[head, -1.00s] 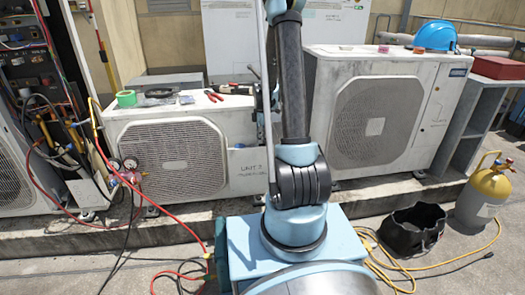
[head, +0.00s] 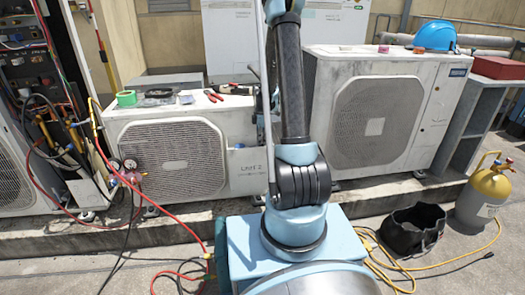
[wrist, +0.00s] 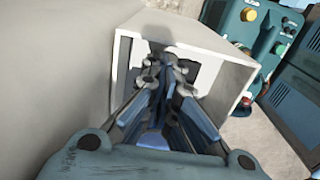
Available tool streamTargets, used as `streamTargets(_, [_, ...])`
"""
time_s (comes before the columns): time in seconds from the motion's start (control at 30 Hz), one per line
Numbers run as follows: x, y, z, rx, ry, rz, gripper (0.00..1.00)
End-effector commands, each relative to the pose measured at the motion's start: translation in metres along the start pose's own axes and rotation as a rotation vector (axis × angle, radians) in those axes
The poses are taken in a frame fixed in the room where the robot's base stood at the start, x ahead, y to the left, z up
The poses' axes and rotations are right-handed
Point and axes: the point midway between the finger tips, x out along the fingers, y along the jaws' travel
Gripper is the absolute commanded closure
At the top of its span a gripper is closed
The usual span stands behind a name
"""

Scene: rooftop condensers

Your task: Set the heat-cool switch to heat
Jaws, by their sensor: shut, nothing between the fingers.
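My gripper (wrist: 164,72) is shut and empty in the wrist view. Its fingers point into a pale open-fronted box or housing (wrist: 127,62) with dark areas inside. The fingertips are at or just in front of the box's interior; I cannot tell whether they touch anything. The heat-cool switch cannot be made out; the fingers cover the middle of the box. In the head view my arm hides the gripper's work area.
A teal control panel (wrist: 262,40) with coloured buttons stands right of the box. Two condensers (head: 242,160) (head: 440,105) stand behind my arm. Pliers (head: 213,95) and tape (head: 126,98) lie on the left one. Red hoses and a yellow cylinder (head: 487,195) flank my base.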

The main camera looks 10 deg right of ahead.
Motion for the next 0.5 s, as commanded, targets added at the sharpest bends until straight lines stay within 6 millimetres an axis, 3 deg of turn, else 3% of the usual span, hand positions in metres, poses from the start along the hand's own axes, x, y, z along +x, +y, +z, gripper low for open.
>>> streamTargets(0.5, [0.0008,-0.0002,0.0,0.0,0.0,0.0,1.0])
